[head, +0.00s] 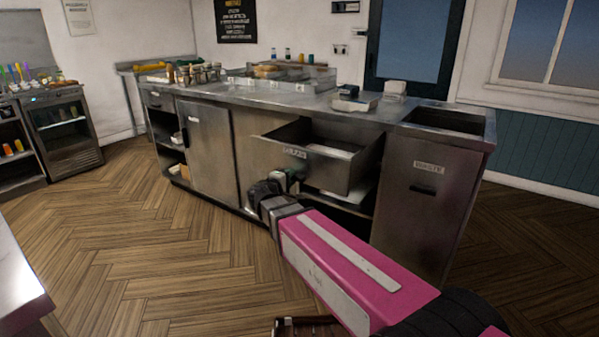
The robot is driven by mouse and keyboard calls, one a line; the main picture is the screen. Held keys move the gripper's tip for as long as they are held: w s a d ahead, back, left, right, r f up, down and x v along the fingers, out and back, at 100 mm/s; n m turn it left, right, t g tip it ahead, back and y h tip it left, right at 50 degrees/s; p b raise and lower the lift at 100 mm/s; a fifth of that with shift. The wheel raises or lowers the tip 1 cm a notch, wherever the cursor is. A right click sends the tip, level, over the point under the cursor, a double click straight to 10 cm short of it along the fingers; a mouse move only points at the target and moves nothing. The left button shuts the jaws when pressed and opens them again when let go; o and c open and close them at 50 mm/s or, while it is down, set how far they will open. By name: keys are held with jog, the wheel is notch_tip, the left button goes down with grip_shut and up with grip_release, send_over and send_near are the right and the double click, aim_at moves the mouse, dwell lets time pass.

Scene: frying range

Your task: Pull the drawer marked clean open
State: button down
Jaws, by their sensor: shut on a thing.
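The drawer (325,170) stands pulled out from the steel counter, with its open top and a pale thing inside in view. The small label on its front is too blurred to read with certainty. My gripper (292,179) is at the lower part of the drawer front, below the label, shut on what appears to be the drawer's handle. The gripper and wrist hide most of the handle.
Right of the drawer is a steel waste cabinet (425,195) with an open top. A closed door (208,150) and open shelves are to the left. A dark shelf opening lies under the drawer. The wooden floor (150,235) in front is clear.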

jog(key=shift+v, duration=1.6)
jog(key=c, duration=1)
grip_release()
jog(key=shift+o, duration=0.2)
jog(key=shift+s, duration=0.1)
jog(key=v, duration=1)
jog(key=shift+s+a, duration=0.2)
jog(key=shift+a, duration=0.05)
